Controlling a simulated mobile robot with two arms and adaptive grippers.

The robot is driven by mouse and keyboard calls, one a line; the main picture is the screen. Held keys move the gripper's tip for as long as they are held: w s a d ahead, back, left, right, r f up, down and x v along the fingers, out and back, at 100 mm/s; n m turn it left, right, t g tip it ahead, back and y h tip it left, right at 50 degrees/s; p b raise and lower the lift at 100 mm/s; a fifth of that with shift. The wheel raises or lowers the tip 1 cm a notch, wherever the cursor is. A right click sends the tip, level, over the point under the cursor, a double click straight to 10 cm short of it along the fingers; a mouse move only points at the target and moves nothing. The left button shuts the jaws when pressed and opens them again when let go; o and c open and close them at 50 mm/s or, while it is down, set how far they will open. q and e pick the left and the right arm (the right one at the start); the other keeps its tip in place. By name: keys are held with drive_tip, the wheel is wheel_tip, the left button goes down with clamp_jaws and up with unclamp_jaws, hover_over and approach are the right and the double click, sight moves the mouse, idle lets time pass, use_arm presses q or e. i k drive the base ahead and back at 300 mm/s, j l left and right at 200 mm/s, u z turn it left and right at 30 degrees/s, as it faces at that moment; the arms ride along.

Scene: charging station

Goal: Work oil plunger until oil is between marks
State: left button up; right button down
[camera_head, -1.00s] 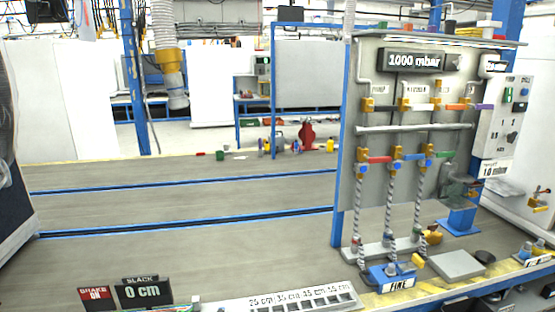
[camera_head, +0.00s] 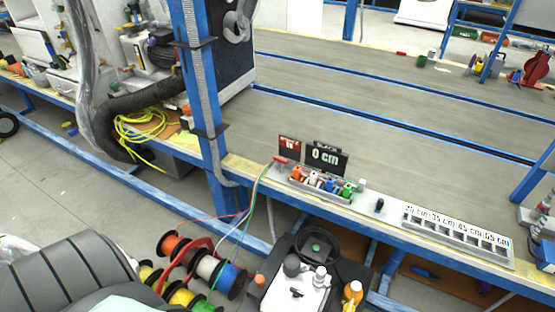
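I cannot make out an oil plunger or oil level marks in this view. At the upper left stand machines, one a dark-sided cabinet (camera_head: 225,60) with a thick black hose (camera_head: 145,97) beside it. Below the bench's front edge, a black cart (camera_head: 305,280) holds small bottles, among them an orange-yellow one (camera_head: 352,292); what they contain cannot be told. Neither of my grippers is in view.
A blue post (camera_head: 200,85) rises at the bench's front edge. Coloured wires run from cable spools (camera_head: 205,268) on the floor to a connector row (camera_head: 320,183). A slotted length tray (camera_head: 458,237) lies to the right. The bench surface (camera_head: 400,150) behind is largely clear.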

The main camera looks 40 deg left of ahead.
sight(356, 286)
drive_tip(key=k+j+u, duration=0.3)
drive_tip(key=k+j, duration=0.35)
drive_tip(key=k, duration=0.1)
